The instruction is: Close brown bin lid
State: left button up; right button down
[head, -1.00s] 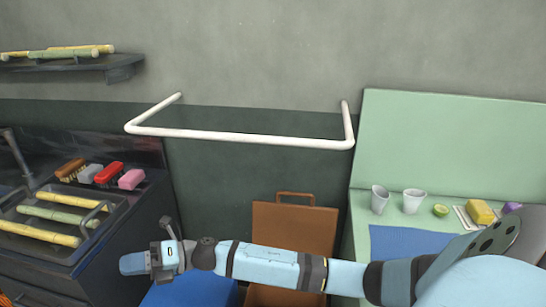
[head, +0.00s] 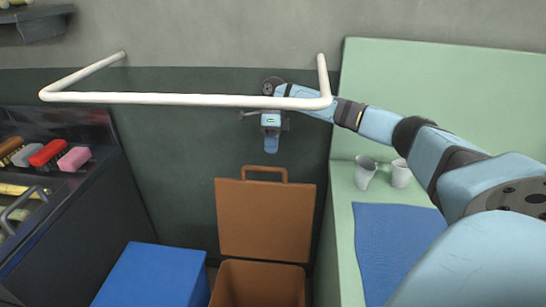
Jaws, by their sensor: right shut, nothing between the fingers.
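The brown bin (head: 258,286) stands on the floor at the bottom centre of the head view. Its brown lid (head: 265,220) is open and stands upright at the back of the bin, with a loop handle (head: 265,171) on its top edge. My right gripper (head: 271,146) is above the lid's handle in the picture, pointing down, shut and empty. It appears apart from the lid. My right arm reaches in from the right, behind the front bar of the white rail in the picture. My left gripper is not in view.
A white rail (head: 190,100) juts from the wall above the bin. A blue box (head: 155,275) stands left of the bin. The green counter (head: 343,240) on the right holds two cups (head: 365,175) and a blue mat (head: 395,245). A dark cabinet (head: 50,235) stands left.

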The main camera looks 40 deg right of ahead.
pick_arm(q)
jog(key=shift+b, duration=0.45)
pick_arm(e)
jog(key=x, duration=0.9)
jog(key=shift+a, duration=0.2)
jog(key=shift+s+a, duration=0.1)
